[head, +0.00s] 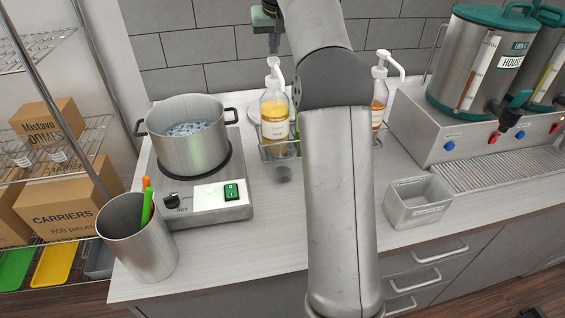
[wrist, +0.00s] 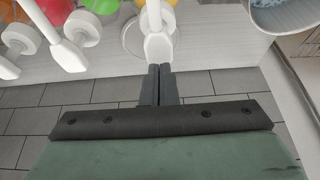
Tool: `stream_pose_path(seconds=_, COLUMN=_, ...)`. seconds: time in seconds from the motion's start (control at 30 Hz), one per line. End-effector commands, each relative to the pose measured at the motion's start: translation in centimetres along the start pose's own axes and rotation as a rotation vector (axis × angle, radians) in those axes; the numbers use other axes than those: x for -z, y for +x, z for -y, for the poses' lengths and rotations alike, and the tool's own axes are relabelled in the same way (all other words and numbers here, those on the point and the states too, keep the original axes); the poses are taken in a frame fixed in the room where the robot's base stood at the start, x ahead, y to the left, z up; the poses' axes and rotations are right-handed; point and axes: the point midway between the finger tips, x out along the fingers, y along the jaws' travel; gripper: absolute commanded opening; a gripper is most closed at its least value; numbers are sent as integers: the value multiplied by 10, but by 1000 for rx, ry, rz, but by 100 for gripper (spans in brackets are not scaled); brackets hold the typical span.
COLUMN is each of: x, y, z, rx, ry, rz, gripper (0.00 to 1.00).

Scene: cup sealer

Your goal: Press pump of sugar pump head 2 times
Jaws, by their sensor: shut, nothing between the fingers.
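Several pump bottles stand in a rack on the counter; I cannot read which label says sugar. In the head view the leftmost bottle (head: 275,118) holds yellow-orange syrup and has a white pump head (head: 274,78). My gripper (head: 274,50) is shut and empty, pointing down just above this pump head. In the wrist view the shut fingers (wrist: 160,72) are close to the white pump head (wrist: 157,46); I cannot tell whether they touch. Another bottle (head: 379,100) with a white pump shows right of my arm. The bottles between are hidden behind my arm in the head view.
A steel pot (head: 187,135) sits on a hot plate (head: 205,205) left of the bottles. A steel cup (head: 137,235) with coloured handles stands at front left. A small metal bin (head: 418,203) and drink dispensers (head: 480,60) are at right. Other white pump heads (wrist: 75,55) are beside the fingers.

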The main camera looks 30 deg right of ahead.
Motion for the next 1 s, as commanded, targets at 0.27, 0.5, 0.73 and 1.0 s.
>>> stream_pose_path(seconds=0.27, x=-5, y=12, z=0, rx=0, ry=0, rz=1, gripper=0)
stream_pose_path(seconds=0.5, x=-9, y=22, z=0, rx=0, ry=0, rz=2, gripper=0)
stream_pose_path(seconds=0.73, x=-13, y=31, z=0, rx=0, ry=0, rz=4, gripper=0)
stream_pose_path(seconds=1.0, x=-18, y=42, z=0, rx=0, ry=0, rz=7, gripper=0)
